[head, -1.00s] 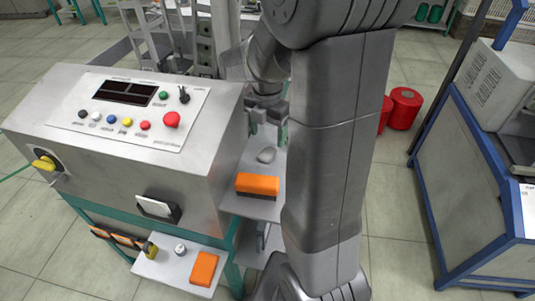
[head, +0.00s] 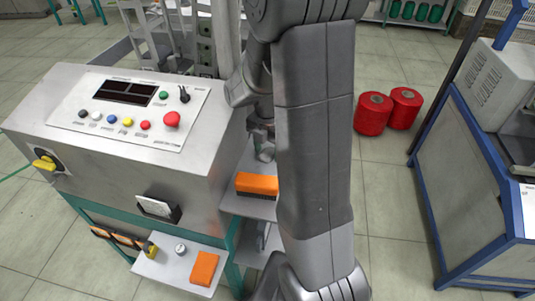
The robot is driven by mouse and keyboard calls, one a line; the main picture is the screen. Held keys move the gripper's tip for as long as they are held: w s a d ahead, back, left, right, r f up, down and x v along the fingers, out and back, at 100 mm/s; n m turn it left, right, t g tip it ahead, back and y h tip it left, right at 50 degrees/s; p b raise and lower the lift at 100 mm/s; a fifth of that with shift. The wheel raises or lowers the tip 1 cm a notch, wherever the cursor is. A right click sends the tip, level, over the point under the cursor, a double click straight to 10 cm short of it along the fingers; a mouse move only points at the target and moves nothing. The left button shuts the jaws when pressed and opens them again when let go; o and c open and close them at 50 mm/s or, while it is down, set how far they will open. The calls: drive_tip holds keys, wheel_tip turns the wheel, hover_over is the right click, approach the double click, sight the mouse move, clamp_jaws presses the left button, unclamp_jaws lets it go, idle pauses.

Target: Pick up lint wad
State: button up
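The lint wad (head: 266,155) is a small grey lump at the shelf beside the control cabinet, just behind the orange-topped brush. My gripper (head: 262,142) is right above it, pointing down, with its fingers at or very near the wad. The fingers are small and partly hidden by my arm, so I cannot tell whether they touch the wad or are closed on it. I also cannot tell whether the wad rests on the shelf.
The orange-topped brush (head: 257,185) lies close in front of the wad. The control cabinet (head: 120,165) stands directly left. A lower shelf (head: 165,268) holds an orange block (head: 205,268) and small items. Red spools (head: 372,113) stand on the floor behind, right of my arm.

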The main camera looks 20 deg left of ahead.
drive_tip(key=c, duration=0.6)
